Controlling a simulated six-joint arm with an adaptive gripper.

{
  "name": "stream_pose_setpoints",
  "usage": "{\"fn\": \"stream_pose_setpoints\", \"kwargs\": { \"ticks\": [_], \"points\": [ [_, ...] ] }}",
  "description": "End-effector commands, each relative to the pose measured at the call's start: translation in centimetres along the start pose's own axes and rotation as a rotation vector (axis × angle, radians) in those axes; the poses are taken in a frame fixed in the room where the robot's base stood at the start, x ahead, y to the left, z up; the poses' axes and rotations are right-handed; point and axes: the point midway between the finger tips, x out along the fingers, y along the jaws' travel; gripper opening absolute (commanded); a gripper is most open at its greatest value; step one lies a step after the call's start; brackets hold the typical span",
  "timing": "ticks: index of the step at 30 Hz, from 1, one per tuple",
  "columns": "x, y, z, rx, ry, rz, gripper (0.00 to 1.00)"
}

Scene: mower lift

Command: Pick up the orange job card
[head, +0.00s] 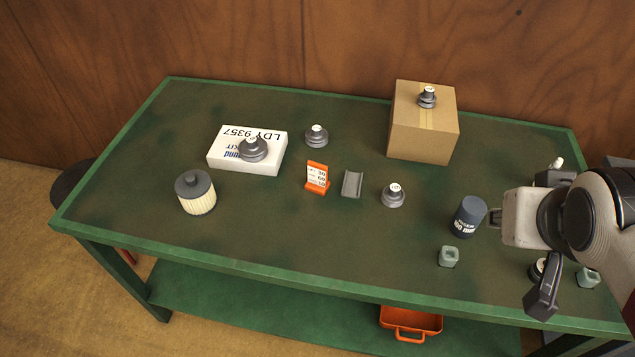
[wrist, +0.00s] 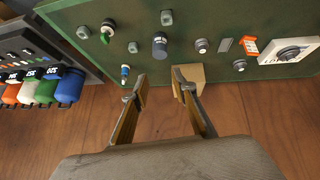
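The orange job card (head: 316,181) stands near the middle of the green table, with a white printed face and an orange foot. In the wrist view the orange job card (wrist: 249,46) is small, at the upper right, beside a white box. My gripper (head: 548,236) is over the right end of the table, well apart from the card. In the wrist view my gripper (wrist: 160,86) has its two fingers spread with nothing between them. The right finger covers part of a cardboard box.
A grey trough-like piece (head: 352,184) is right of the card. A white box (head: 222,152) bearing a grey knobbed part, a filter (head: 195,192), a cardboard box (head: 423,135), a dark can (head: 468,216) and grey knobbed parts (head: 393,195) stand around. Table room in front of the card is clear.

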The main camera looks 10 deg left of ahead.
Motion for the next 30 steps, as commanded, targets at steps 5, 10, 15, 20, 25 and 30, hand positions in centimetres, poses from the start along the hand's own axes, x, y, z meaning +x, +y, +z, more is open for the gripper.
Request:
{"fn": "stream_pose_setpoints", "kwargs": {
  "ticks": [5, 10, 15, 20, 25, 30],
  "points": [
    [2.2, 0.9, -4.4, -0.054, 0.068, 0.039, 0.27],
    [4.2, 1.3, -8.4, -0.112, 0.138, 0.06, 0.27],
    [6.4, 1.0, -12.3, -0.175, 0.206, 0.064, 0.27],
    [8.6, 0.2, -15.6, -0.239, 0.27, 0.052, 0.27],
    [11.0, -1.3, -18.6, -0.308, 0.333, 0.022, 0.27],
    [13.6, -3.3, -21.1, -0.377, 0.392, -0.024, 0.27]
  ]
}}
